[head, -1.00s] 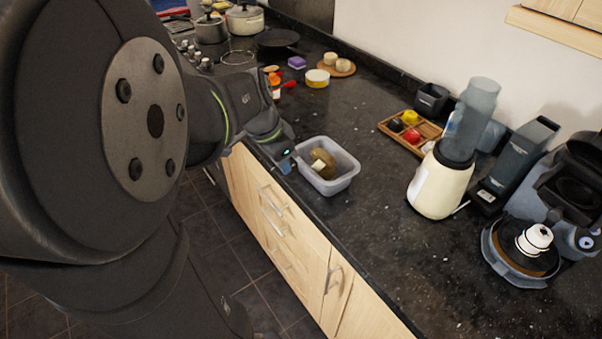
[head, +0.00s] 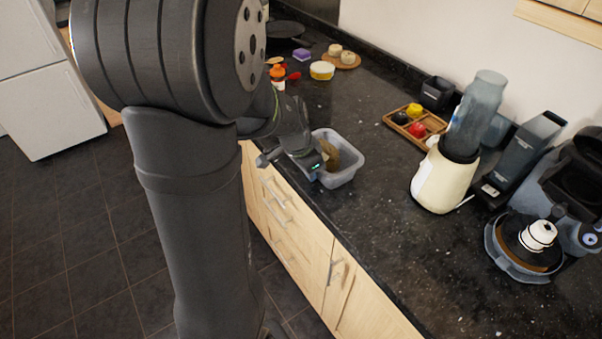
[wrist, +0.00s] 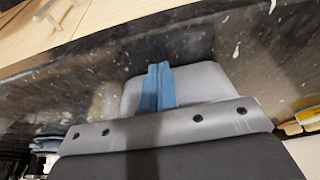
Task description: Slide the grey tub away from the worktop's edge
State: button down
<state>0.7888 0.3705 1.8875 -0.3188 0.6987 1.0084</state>
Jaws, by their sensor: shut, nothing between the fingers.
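The grey tub (head: 350,174), an open translucent box, stands upright on the dark worktop close to its front edge, above the drawers. A brown rounded item (head: 347,154) lies inside it. My gripper is at the tub's left, edge-facing side in the head view and covers part of that side. Its blue fingers (wrist: 158,88) are together and empty in the wrist view. The fingertips are hidden in the head view, so I cannot tell whether they touch the tub.
A cream blender (head: 436,182) stands right of the tub, with a wooden tray (head: 398,125) of small items behind. The worktop between tub and blender is clear.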

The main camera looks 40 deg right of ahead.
aim_at(345, 148)
jog(key=shift+d, duration=0.1)
jog(key=d, duration=1.2)
jog(key=shift+d, duration=0.25)
jog(key=shift+a, duration=0.1)
jog(key=shift+a, duration=0.3)
jog(key=a, duration=0.2)
jog(key=shift+a, duration=0.4)
jog(key=v, duration=1)
jog(key=shift+a, duration=0.2)
